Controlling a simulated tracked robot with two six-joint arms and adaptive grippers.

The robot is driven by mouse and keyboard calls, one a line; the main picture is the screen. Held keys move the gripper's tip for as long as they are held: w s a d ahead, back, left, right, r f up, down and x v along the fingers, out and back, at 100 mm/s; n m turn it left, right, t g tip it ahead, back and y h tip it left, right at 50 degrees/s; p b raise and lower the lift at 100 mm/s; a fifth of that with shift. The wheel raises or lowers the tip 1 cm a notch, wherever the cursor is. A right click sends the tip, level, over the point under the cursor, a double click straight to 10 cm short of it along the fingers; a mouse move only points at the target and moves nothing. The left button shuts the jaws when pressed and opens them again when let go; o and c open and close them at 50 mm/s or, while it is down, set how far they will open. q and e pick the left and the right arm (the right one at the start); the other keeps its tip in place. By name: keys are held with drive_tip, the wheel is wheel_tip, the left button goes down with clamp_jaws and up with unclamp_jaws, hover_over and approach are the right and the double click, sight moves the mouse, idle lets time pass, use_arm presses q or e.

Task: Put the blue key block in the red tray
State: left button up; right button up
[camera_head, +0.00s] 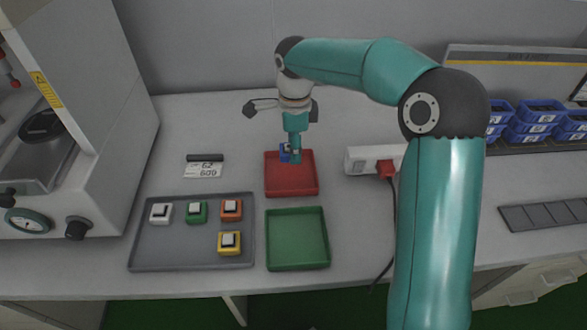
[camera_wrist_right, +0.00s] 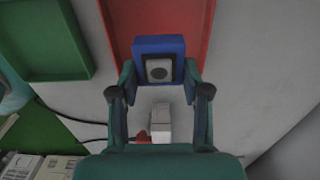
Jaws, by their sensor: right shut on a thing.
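The blue key block (camera_head: 285,151) is in my right gripper (camera_head: 291,156), at the far edge of the red tray (camera_head: 292,186) in the head view. In the right wrist view the blue key block (camera_wrist_right: 158,60) sits between the two fingers of my right gripper (camera_wrist_right: 159,84), its grey-white key face towards the camera. The red tray (camera_wrist_right: 198,30) shows behind the block there. I cannot tell whether the block touches the tray. The tray looks otherwise empty. My left gripper does not show.
A grey tray (camera_head: 180,259) holds white, green, orange and yellow key blocks. An empty green tray (camera_head: 297,240) lies just in front of the red one. A white power strip (camera_head: 362,160) with a red plug (camera_head: 386,169) is to the right. A machine stands at left.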

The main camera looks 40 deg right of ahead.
sight(295, 174)
drive_tip(key=shift+s+f+b, duration=0.1)
drive_tip(key=shift+f+b, duration=0.25)
drive_tip(key=shift+f, duration=3.05)
drive_tip(key=o, duration=1.2)
drive_tip(key=shift+f, duration=0.1)
drive_tip(key=shift+r, duration=0.25)
wheel_tip(295, 174, up, 12)
drive_tip(key=shift+f+p, duration=0.1)
drive_tip(key=shift+p, duration=0.8)
